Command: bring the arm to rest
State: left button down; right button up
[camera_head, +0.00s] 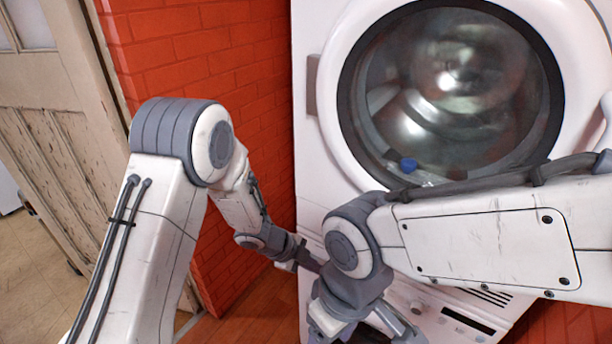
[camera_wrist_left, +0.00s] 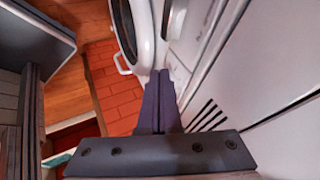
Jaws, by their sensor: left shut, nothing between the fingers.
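My left arm comes in from the left in the head view, bends at its elbow and reaches down toward the front of the white washing machine (camera_head: 310,190). My left gripper (camera_head: 309,262) is low beside the machine's front, its tip partly hidden behind my right arm. In the left wrist view the two dark fingers of the left gripper (camera_wrist_left: 161,75) lie together, shut and empty, with the machine's white front close on the right. My right arm crosses the lower right of the head view. Its gripper cannot be made out.
The machine's round glass door (camera_head: 450,85) looks closed. Behind the glass is something with a blue cap (camera_head: 408,165). A red brick wall (camera_head: 215,60) stands left of the machine, then a worn wooden door (camera_head: 60,110). Wooden floor (camera_head: 250,312) shows below.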

pick_arm(q)
jog(key=s+a+r+n+t+y, duration=0.2)
jog(key=a+r+n+y, duration=0.1)
jog(key=r+n, duration=0.3)
jog(key=s+a+r+n+t+y, duration=0.1)
jog(key=s+a+r+n+y, duration=0.2)
jog(key=r, duration=0.5)
jog(key=s+a+r+n+g, duration=0.1)
jog(key=s+r+n+g, duration=0.1)
jog(key=s, duration=0.8)
jog(key=s+a+r+n+g, duration=0.1)
jog(key=s+n, duration=0.4)
jog(key=s, duration=0.6)
jog(key=shift+a+r+g, duration=0.4)
jog(key=shift+a+g, duration=0.3)
jog(key=shift+g, duration=0.3)
jog(key=shift+w, duration=0.1)
